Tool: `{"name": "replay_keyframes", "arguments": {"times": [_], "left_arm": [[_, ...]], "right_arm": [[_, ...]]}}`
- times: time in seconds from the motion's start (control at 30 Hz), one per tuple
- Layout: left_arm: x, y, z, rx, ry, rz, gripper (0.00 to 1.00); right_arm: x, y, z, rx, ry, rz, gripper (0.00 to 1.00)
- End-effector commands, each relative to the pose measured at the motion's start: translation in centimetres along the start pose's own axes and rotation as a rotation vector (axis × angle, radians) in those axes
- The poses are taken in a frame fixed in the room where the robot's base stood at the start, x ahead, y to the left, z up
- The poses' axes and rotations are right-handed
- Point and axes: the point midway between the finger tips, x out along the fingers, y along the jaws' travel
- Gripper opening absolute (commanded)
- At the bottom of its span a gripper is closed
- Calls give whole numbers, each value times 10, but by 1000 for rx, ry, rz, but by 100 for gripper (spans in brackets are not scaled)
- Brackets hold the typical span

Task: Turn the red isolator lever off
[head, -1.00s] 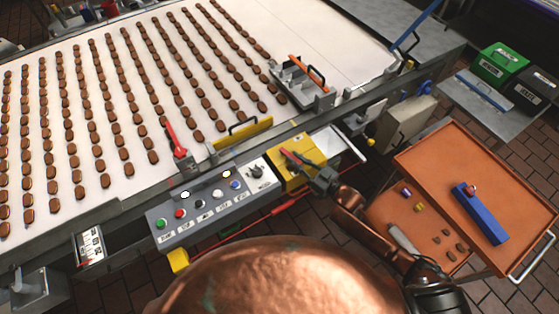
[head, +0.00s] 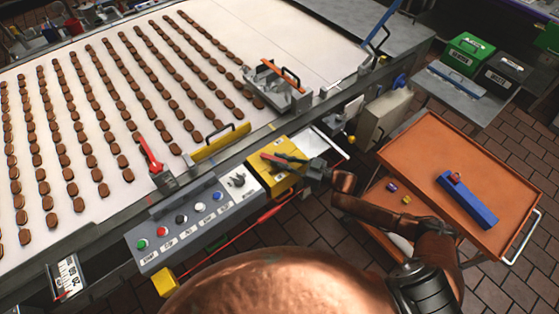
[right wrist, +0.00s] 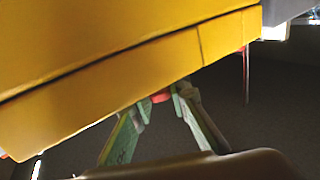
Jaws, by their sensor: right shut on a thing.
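The red isolator lever (head: 272,157) is on top of the yellow box (head: 280,178), at the right end of the grey button panel. In the head view it lies nearly level across the picture. My right gripper (head: 303,163) is at the lever's right end and shut on it. In the right wrist view, the two fingers (right wrist: 160,100) close around a small red part of the lever (right wrist: 161,96) below the yellow box (right wrist: 130,50); most of the lever is hidden there. My left gripper is not in view.
The grey button panel (head: 205,228) adjoins the box on the left. A second red handle (head: 149,154) and a yellow bar (head: 221,143) stand along the conveyor edge. An orange trolley (head: 420,165) with a blue block (head: 467,204) stands to the right. A red cable (head: 235,236) runs below the panel.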

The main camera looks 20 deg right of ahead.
Motion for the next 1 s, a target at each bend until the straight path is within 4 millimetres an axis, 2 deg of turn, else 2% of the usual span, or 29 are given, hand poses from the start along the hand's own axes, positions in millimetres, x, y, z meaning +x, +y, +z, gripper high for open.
{"name": "replay_keyframes", "arguments": {"times": [0.03, 0.07, 0.3, 0.67, 0.77, 1.0], "left_arm": [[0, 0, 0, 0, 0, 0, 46], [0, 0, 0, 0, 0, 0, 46], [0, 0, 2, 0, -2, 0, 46], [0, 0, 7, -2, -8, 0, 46], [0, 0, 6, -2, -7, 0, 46], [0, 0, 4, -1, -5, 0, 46]], "right_arm": [[-1, 3, -1, -2, 0, 5, 0], [-1, 3, -1, -2, 0, 5, 16], [0, 2, -1, -1, 0, 3, 33], [-5, 1, 0, -1, -1, 1, 33], [-17, 1, 1, -1, -3, 2, 33], [-67, 1, 1, -1, -4, 2, 33]]}}
